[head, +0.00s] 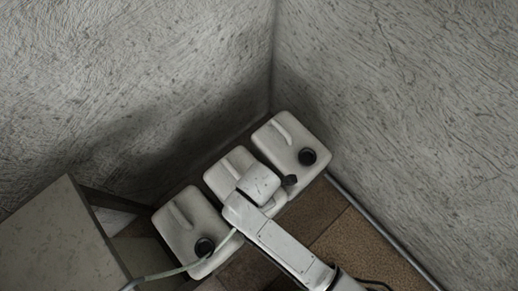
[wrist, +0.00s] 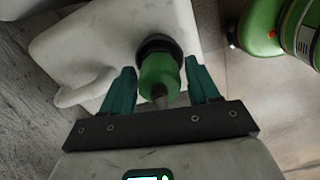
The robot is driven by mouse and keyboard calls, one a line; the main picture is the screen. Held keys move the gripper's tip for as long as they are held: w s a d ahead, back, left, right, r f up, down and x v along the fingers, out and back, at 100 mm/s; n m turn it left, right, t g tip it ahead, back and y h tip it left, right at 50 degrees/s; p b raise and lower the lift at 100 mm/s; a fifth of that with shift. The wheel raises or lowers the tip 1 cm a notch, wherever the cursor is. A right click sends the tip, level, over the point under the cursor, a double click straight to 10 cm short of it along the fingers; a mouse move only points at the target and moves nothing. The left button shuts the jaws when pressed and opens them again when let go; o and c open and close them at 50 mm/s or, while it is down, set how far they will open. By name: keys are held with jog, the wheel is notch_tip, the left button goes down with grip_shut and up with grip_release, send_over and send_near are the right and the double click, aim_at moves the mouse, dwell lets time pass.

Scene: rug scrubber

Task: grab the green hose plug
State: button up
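The green hose plug (wrist: 160,74) sits in the black neck (wrist: 158,47) of a white canister (wrist: 92,45) in the wrist view. A grey stem runs from it towards my gripper. My gripper (wrist: 161,82) has two teal fingers spread apart, one on each side of the plug. The fingers look open, with narrow gaps; I cannot tell whether either touches it. In the head view my arm covers part of the middle canister (head: 226,164), and the plug is hidden.
In the head view, a left canister (head: 178,222) and a right canister (head: 291,137) flank the middle one, close to the wall corner. A pale hose (head: 172,272) runs at lower left beside a grey box (head: 55,245). A green object (wrist: 262,28) stands at right in the wrist view.

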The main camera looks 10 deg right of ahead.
jog(key=c, duration=1)
jog(key=shift+r, duration=0.1)
